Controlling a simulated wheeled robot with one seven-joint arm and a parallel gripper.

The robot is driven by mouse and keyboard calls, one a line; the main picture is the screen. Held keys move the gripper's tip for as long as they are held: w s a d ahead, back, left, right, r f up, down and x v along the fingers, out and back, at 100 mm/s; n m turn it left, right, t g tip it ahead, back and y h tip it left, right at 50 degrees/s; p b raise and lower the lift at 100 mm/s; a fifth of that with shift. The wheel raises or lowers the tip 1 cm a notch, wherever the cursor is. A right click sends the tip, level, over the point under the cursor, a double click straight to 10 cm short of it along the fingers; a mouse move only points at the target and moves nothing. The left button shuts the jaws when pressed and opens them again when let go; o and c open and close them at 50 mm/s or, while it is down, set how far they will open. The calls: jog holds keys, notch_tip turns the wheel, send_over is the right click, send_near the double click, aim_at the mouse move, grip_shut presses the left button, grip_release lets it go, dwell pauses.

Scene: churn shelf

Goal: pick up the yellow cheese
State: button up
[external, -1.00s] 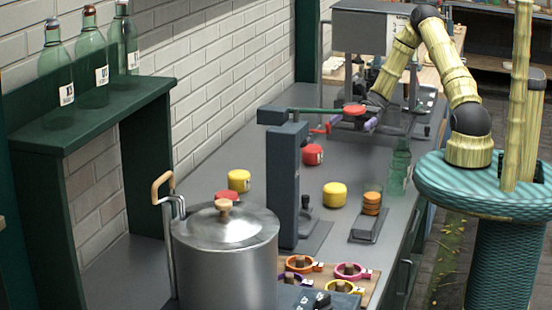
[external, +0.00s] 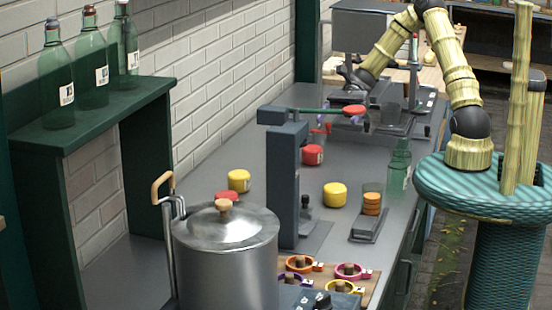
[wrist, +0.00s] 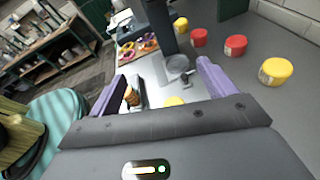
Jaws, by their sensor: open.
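In the external view one yellow cheese (external: 335,194) sits on the grey counter right of the dark press column, and another yellow cheese (external: 238,180) sits left of it. The wrist view shows a yellow cheese at the right (wrist: 277,71), one at the top (wrist: 181,25), and one between the fingers low in the picture (wrist: 174,101), partly hidden by my gripper's body. My gripper (wrist: 165,88) is open and empty, its purple fingers wide apart. In the external view it is at the counter's far end, partly hidden behind the press arm.
The dark press (external: 285,185) with its green-red handle stands mid-counter. Red cheeses (external: 313,155) (wrist: 236,45) sit among the yellow ones. A green bottle (external: 399,172) and a stack of orange discs (external: 371,203) stand near the right edge. A steel pot (external: 225,260) is in front.

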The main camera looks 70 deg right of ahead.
jog(key=w+a+f+m+t+h+b, duration=0.1)
jog(key=w+a+f+h, duration=0.25)
jog(key=w+f, duration=0.3)
notch_tip(320, 180, up, 13)
jog(key=m+t+h+b, duration=0.3)
jog(key=m+t+h, duration=0.5)
jog(key=m+t, duration=0.55)
send_over(243, 174)
jog(key=n+t, duration=0.1)
jog(key=t, duration=0.1)
jog(key=shift+g+h, duration=0.25)
notch_tip(243, 174, down, 17)
jog(key=shift+w+d+f, duration=0.1)
jog(key=shift+f, duration=0.15)
jog(key=shift+f, duration=0.1)
jog(key=shift+f, duration=1.1)
